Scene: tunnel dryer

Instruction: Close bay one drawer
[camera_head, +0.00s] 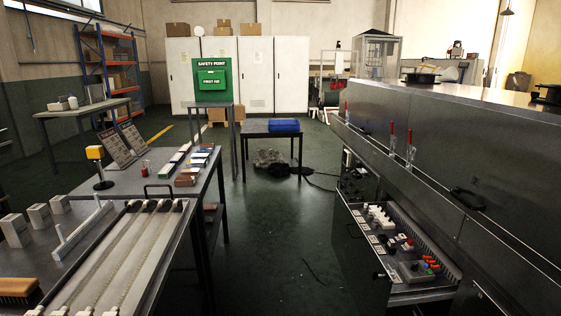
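A long dark metal dryer cabinet (440,130) runs along the right side. Below its side panels, a drawer (425,291) stands pulled out to the left into the aisle. It holds white blocks, small dark and red parts, and orange and green pieces. I cannot read any bay label on it, so I cannot tell its number. Another dark drawer or compartment (357,183) with small items shows just beyond it. My gripper is not in view.
A metal workbench (150,184) with rails, blocks and a brush stands at the left. Farther back are a table with a blue bin (284,125), a dark heap and cable on the floor, and white cabinets (255,75).

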